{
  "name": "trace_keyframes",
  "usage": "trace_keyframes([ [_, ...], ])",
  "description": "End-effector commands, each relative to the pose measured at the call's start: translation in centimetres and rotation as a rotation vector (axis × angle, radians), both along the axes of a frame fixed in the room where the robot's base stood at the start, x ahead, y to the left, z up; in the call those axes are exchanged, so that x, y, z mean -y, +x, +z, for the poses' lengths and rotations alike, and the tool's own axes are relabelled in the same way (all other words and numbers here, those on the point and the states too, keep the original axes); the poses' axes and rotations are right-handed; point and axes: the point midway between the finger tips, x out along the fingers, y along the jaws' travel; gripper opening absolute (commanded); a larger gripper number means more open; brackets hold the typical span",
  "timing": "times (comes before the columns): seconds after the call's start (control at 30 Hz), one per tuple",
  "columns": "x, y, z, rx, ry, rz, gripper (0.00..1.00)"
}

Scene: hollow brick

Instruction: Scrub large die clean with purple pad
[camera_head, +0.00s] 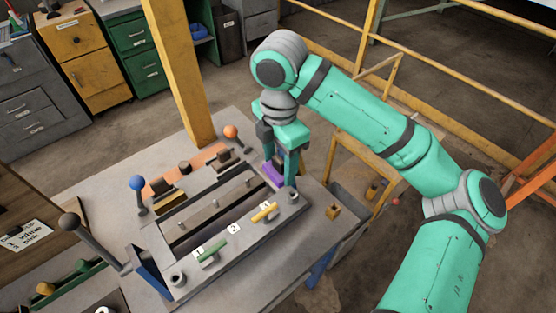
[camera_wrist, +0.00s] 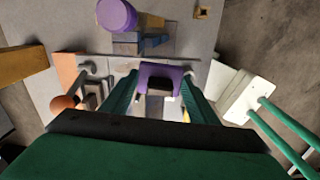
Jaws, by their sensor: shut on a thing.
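My gripper (camera_head: 281,178) points down over the right back end of the grey fixture on the table. It is shut on a purple pad (camera_head: 273,174). In the wrist view, the purple pad (camera_wrist: 161,72) sits between the green fingertips of my gripper (camera_wrist: 160,84). A brown block (camera_head: 333,211) with a dark top stands near the table's right corner, apart from my gripper. It also shows in the wrist view (camera_wrist: 203,11). I cannot tell whether it is the large die; no pips are clear.
The grey fixture (camera_head: 233,230) holds a green handle (camera_head: 212,251), a yellow handle (camera_head: 264,212) and numbered labels. Levers with a blue ball (camera_head: 137,183) and an orange ball (camera_head: 231,132) rise beside it. A yellow post (camera_head: 180,70) stands behind the table.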

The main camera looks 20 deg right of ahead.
Motion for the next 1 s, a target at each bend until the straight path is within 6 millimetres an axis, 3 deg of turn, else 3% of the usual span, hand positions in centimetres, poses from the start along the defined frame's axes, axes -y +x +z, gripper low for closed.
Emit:
trace_keyframes([
  [0.7, 0.0, 0.0, 5.5, 0.001, -0.002, 0.000, 0.36],
  [1.0, 0.0, 0.0, 6.0, 0.000, 0.000, 0.000, 0.36],
])
